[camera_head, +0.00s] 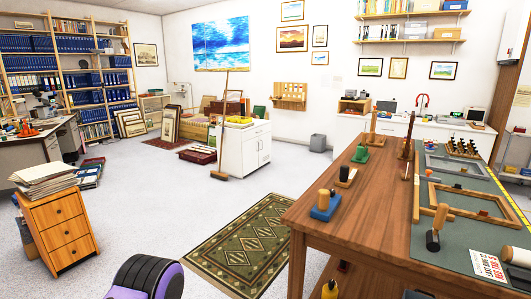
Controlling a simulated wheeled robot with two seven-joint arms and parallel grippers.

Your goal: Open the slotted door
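I cannot make out any door with slots. The doors I can see are on a white cabinet (245,148) in the middle of the room; they look shut, with small handles and no visible slots. A broom-like pole leans against this cabinet's front. Neither of my grippers shows in the head view.
A wooden workbench (345,215) with tools and frames fills the right. A patterned rug (245,244) lies before it. A wooden drawer unit (62,235) topped with papers stands left. Bookshelves (65,85) line the back left. Grey floor is clear between. A black and purple rounded object (145,278) is at the bottom.

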